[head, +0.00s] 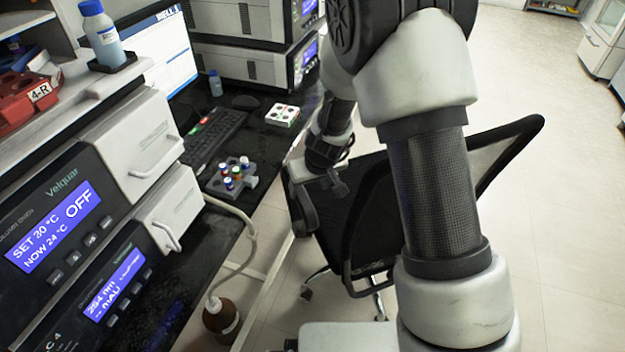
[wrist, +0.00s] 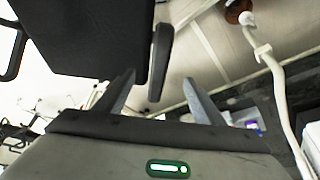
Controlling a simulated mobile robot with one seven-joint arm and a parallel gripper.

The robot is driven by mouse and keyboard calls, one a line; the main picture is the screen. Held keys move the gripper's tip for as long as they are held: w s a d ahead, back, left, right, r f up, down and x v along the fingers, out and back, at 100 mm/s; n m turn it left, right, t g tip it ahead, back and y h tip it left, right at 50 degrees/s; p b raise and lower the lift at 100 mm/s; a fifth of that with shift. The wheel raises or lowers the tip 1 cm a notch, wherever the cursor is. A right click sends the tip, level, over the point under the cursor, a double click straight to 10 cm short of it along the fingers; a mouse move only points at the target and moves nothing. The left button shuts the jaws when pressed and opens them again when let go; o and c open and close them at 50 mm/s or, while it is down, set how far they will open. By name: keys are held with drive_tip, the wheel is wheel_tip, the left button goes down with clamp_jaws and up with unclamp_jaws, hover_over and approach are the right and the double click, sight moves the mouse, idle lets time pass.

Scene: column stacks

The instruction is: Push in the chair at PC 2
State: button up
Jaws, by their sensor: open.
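A black office chair (head: 362,212) with a mesh back stands beside the dark bench, partly hidden by my arm. Its seat shows in the wrist view (wrist: 88,38) at upper left. Its near armrest (head: 302,208) is close to the bench edge. My gripper (head: 338,182) is over the seat side of the chair, near the armrest. In the wrist view its two fingers (wrist: 160,80) are apart, and the armrest (wrist: 160,58) appears between them. Contact cannot be told. A monitor (head: 165,48) and keyboard (head: 213,138) are on the bench; no PC 2 label is readable.
The bench (head: 215,240) holds a rack of coloured-cap vials (head: 230,176), a white vial box (head: 283,115) and stacked instruments (head: 250,45). A brown bottle (head: 222,316) with a tube stands below the bench edge. Floor (head: 575,190) at right is clear.

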sight(303, 207)
drive_tip(key=shift+f, duration=0.15)
drive_tip(key=b+x, duration=0.4)
drive_tip(key=x, duration=1.3)
drive_tip(key=shift+f, duration=0.15)
clamp_jaws()
